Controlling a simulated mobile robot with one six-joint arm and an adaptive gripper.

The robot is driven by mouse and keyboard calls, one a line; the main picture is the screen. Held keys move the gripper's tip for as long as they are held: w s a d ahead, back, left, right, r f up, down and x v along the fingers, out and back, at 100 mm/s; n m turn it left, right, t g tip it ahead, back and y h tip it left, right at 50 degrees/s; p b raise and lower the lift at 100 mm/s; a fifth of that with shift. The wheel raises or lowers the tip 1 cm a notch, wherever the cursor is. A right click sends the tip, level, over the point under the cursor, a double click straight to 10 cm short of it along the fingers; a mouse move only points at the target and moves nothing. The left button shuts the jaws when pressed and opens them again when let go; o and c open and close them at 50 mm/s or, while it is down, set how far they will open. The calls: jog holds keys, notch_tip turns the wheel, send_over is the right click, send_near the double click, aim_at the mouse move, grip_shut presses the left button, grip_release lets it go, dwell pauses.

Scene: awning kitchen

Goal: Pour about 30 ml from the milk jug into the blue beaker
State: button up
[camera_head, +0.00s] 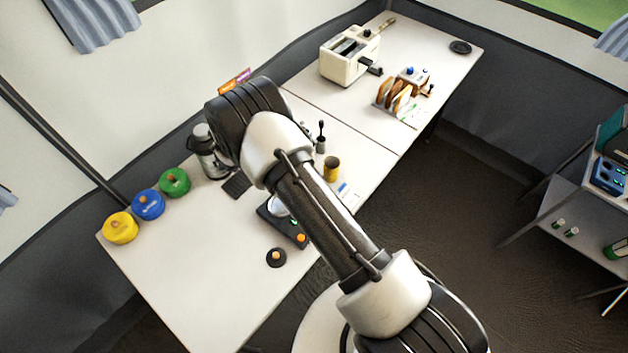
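My arm's black and white links cross the middle of the view, and my gripper is not visible. I cannot make out a milk jug or a blue beaker for certain. A silver and dark upright vessel or appliance (209,158) stands at the back of the table, partly hidden by my arm. A shiny, light round object (278,207) sits on a black device with orange knobs (297,238), also partly covered by my arm. A small yellow cup (332,166) stands right of my arm.
A dark slotted mat (237,186) lies near the silver item. A toaster (348,57) and toast rack (396,95) stand farther back. The table's front left (195,285) is clear.

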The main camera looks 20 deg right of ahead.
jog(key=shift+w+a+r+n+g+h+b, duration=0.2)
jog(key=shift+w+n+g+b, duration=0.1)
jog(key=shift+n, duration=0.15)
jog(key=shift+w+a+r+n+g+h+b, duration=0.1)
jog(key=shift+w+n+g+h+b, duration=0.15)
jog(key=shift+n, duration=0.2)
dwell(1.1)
